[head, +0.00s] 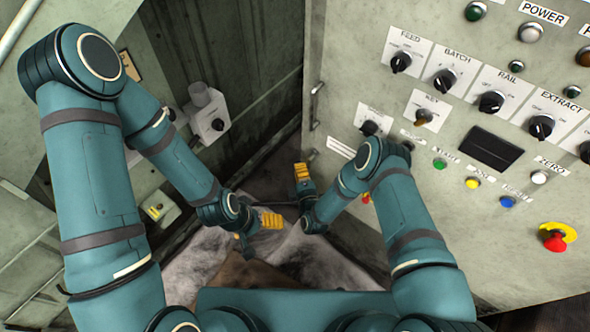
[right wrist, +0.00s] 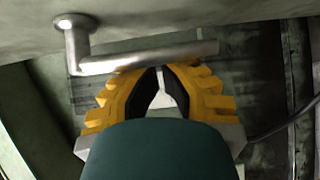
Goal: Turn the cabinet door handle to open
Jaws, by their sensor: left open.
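A cabinet door (head: 340,60) with a control panel fills the right of the head view. A slim metal handle (head: 315,125) is at its left edge. In the right wrist view a bent metal lever handle (right wrist: 150,57) runs across the top, fixed to a grey-green surface. My right gripper (head: 301,170) is close to the cabinet edge. In the right wrist view my right gripper (right wrist: 160,72) has its yellow fingers drawn together, tips right by the handle bar; contact is unclear. My left gripper (head: 272,221) is open, lower and to the left, apart from the cabinet.
The panel holds several black knobs (head: 491,102), coloured buttons and a red emergency button (head: 555,240). Another small metal piece (head: 317,88) is higher on the cabinet edge. A grey box (head: 211,124) is on the left wall. A dark gap separates wall and cabinet.

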